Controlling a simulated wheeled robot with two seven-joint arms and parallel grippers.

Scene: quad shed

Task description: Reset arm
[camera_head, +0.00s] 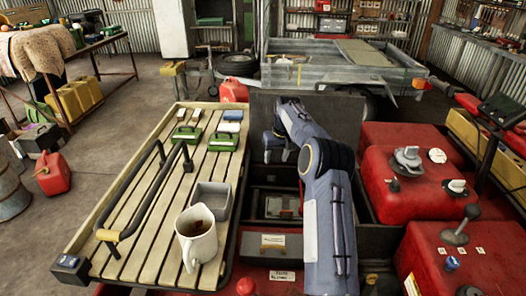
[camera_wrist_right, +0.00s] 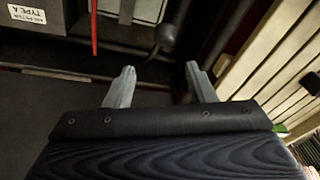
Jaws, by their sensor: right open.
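My right arm (camera_head: 335,220) rises from the bottom of the head view, bends, and reaches over a dark open compartment right of the slatted wooden deck. Its hand end lies at the left of the bend, where the fingers are hard to make out. In the right wrist view, my right gripper (camera_wrist_right: 159,70) has its two grey fingers spread wide apart. Nothing is between them. My left gripper does not show in either view.
The slatted deck (camera_head: 135,210) carries a white mug (camera_head: 196,238), a grey tray (camera_head: 211,198), green boxes and a black rail. Red housings (camera_head: 400,185) with knobs stand at right. A labelled box (camera_wrist_right: 43,15) and red cable (camera_wrist_right: 94,28) lie near the fingers.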

